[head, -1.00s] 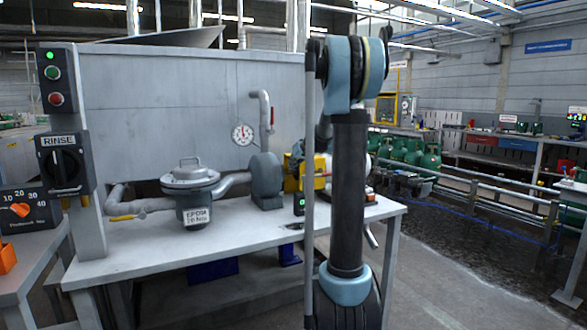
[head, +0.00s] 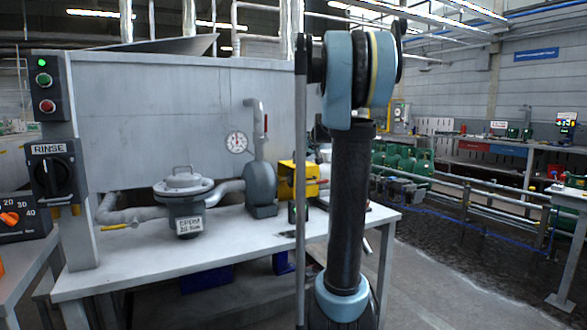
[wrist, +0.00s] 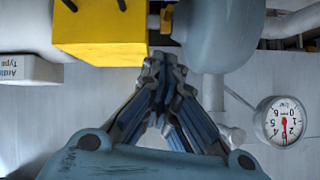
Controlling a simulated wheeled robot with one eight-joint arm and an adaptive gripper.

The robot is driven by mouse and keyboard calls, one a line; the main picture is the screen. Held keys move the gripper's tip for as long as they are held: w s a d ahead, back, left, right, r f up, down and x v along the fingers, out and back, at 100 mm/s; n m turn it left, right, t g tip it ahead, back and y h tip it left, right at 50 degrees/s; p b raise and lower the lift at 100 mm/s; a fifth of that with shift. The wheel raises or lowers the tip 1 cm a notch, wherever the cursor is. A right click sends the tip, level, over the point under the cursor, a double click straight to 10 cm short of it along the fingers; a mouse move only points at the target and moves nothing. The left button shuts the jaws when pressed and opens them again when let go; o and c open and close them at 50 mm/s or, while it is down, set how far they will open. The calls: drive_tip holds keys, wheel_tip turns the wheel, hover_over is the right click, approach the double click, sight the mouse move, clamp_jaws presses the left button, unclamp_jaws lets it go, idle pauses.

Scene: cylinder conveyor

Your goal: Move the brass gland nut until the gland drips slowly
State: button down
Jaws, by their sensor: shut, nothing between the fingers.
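In the wrist view, a small brass-coloured piece (wrist: 167,18), which looks like the gland nut, sits on the shaft between a yellow box (wrist: 100,35) and the rounded grey pump body (wrist: 222,32). My gripper (wrist: 160,62) is shut and empty. Its tips lie just below the nut in the picture, close to the yellow box's corner; I cannot tell whether they touch anything. In the head view, the pump (head: 261,185) and yellow box (head: 300,181) stand on the bench, while my arm hides the gripper. The nut is too small to make out there, and no drip is visible.
A pressure gauge (head: 236,142) hangs beside the pump's riser pipe; it also shows in the wrist view (wrist: 281,121). A lidded grey vessel (head: 184,190) stands left on the white bench (head: 150,262). A control post (head: 48,170) rises at the bench's left end.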

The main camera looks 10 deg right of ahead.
drive_tip(key=s+m+h, duration=0.1)
drive_tip(key=s+m, duration=0.7)
drive_tip(key=m, duration=1.3)
drive_tip(key=m+g+h, duration=0.1)
drive_tip(key=m, duration=1)
approach(284, 181)
drive_tip(key=w+f, duration=0.3)
drive_tip(key=f, duration=0.5)
drive_tip(key=shift+w+d, duration=0.15)
drive_tip(key=shift+d, duration=0.25)
drive_tip(key=shift+w+a+r, duration=0.15)
drive_tip(key=shift+w+r, duration=0.05)
drive_tip(key=shift+r, duration=0.55)
